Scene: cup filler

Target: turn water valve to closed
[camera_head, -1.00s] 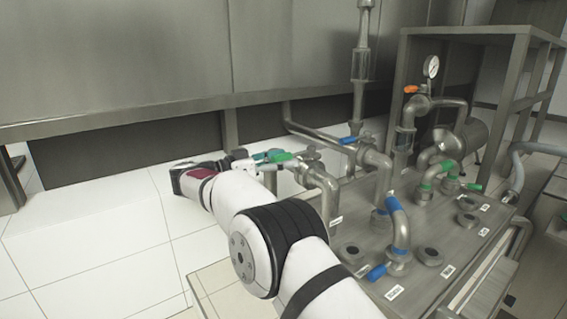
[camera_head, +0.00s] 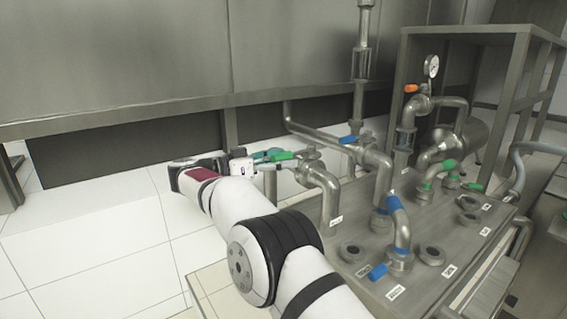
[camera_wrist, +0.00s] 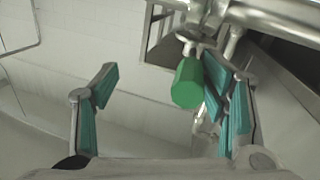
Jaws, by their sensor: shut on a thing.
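A green valve handle (camera_head: 283,155) sits on a metal pipe at the near left of the pipe rig in the head view. It also shows in the wrist view (camera_wrist: 187,84) as a green grip between my fingers, close to the right-hand one. In the wrist view, the teal pads of my gripper (camera_wrist: 163,92) stand on both sides of the handle. The contact itself is partly hidden in the head view. No visible label names this valve.
Blue valve handles (camera_head: 348,140) and (camera_head: 377,271), an orange handle (camera_head: 411,88) and more green handles (camera_head: 449,165) sit on nearby pipes. A pressure gauge (camera_head: 432,66) stands behind. A steel frame (camera_head: 520,60) rises at the right. White floor is clear at the left.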

